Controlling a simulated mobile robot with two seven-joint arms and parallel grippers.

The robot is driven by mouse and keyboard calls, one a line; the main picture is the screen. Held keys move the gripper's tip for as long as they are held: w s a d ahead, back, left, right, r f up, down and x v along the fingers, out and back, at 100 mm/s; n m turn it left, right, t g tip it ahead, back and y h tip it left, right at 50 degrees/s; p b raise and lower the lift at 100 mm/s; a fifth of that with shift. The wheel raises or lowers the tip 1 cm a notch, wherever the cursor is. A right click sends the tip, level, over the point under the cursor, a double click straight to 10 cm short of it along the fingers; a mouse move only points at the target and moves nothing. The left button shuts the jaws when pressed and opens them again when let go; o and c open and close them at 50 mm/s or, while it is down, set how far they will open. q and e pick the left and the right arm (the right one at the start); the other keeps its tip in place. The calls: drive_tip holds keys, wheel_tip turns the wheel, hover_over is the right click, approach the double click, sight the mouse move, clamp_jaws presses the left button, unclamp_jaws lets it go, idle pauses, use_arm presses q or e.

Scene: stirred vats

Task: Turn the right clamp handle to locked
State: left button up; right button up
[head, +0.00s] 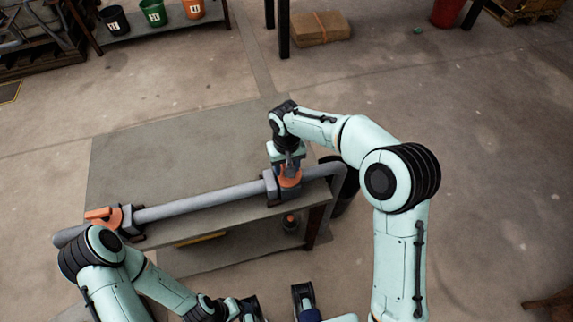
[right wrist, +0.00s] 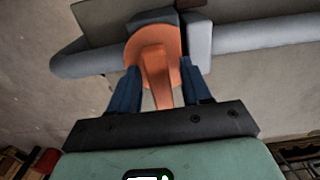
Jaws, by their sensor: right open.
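The right clamp (head: 271,186) sits on a grey pipe (head: 210,200) near the table's right end. Its orange handle (head: 290,182) is partly hidden by my right gripper (head: 288,168) above it. In the right wrist view the orange handle (right wrist: 157,80) has a round hub, and its lever points down the picture, between the blue fingers of my open right gripper (right wrist: 160,90). Gaps show on both sides of the lever. The left clamp has an orange handle (head: 102,214) at the pipe's left end. My left gripper is at the bottom edge, partly cut off; its jaw state is unclear.
The pipe runs along the front of the grey table (head: 170,150), whose back is bare. A dark cylindrical thing (head: 346,190) stands beside its right end. Several buckets (head: 153,12) stand on a back shelf. The floor to the right is open.

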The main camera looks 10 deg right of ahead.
clamp_jaws()
use_arm(q)
drive_tip(key=shift+r, duration=0.15)
use_arm(e)
drive_tip(key=shift+n, duration=0.3)
drive_tip(key=n+p, duration=0.2)
drive_tip(key=n, duration=0.1)
drive_tip(key=shift+r, duration=0.15)
drive_tip(key=n+p, duration=0.2)
drive_tip(key=n, duration=0.4)
drive_tip(key=n+p, duration=0.2)
drive_tip(key=n, duration=0.2)
drive_tip(key=shift+w, duration=0.1)
use_arm(q)
drive_tip(key=w+r+p, duration=0.2)
drive_tip(key=w+r, duration=0.1)
drive_tip(key=r, duration=0.5)
drive_tip(key=shift+w+r, duration=0.15)
drive_tip(key=shift+w, duration=0.1)
use_arm(e)
drive_tip(key=shift+n, duration=2.1)
use_arm(q)
drive_tip(key=shift+t, duration=0.3)
